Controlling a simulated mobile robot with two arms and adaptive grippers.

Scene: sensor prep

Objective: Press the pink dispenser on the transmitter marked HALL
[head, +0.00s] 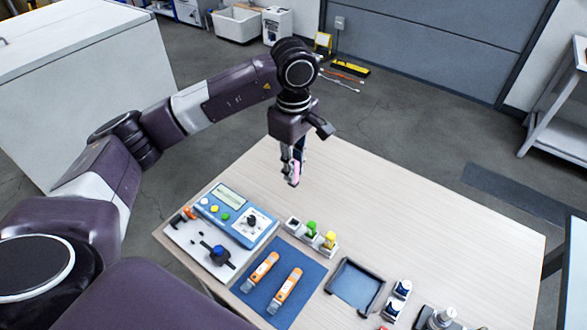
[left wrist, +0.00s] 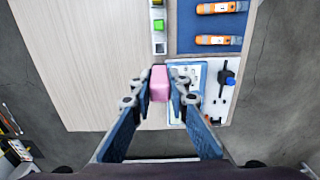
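My left gripper (head: 292,166) is shut on the pink dispenser (head: 294,175) and holds it above the table's back left part. In the left wrist view the pink dispenser (left wrist: 159,83) sits between the two fingertips. Two orange transmitters lie side by side on a blue mat (head: 247,295): a left one (head: 260,271) and a right one (head: 286,288). They also show in the left wrist view, one higher (left wrist: 217,8) and one lower (left wrist: 213,40). Their markings are too small to read. The pink dispenser is apart from both. My right gripper is out of view.
A light rack (head: 292,224) holds a green (head: 311,228) and a yellow piece (head: 330,240); its left place looks empty. A blue tester (head: 237,215) and a white board (head: 193,236) with tools stand left. A black tray (head: 355,286) and small bottles (head: 402,289) are right. The table's back is clear.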

